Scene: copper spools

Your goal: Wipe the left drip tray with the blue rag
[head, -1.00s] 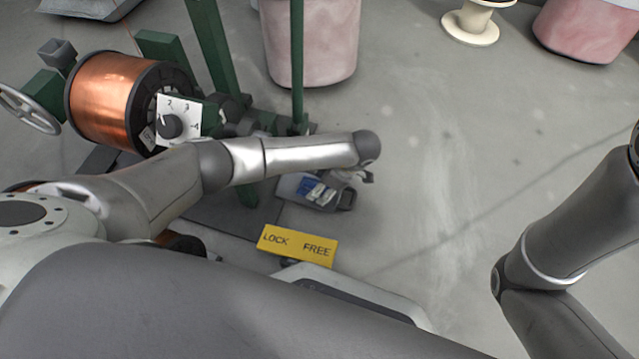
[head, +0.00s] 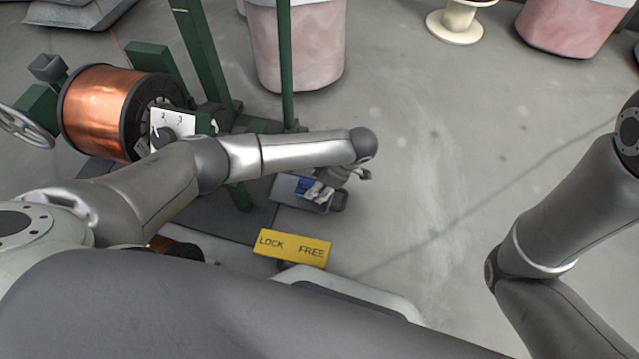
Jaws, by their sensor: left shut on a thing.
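The grey drip tray (head: 283,190) lies low on the floor side of the green stand, in the middle of the head view. The blue rag (head: 303,186) is bunched in it. My left gripper (head: 318,192) reaches down from the right over the tray and is shut on the rag. The fingers and my forearm hide part of the tray and the rag. Whether the rag presses on the tray floor cannot be told. My right arm is at the right edge, and its gripper is out of the picture.
A copper spool (head: 98,108) sits on the green stand (head: 205,50) with a dial plate (head: 172,124). A yellow LOCK FREE sign (head: 293,249) is just in front of the tray. A pink bin (head: 298,50) and a cream spool (head: 460,18) stand behind. The floor at right is clear.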

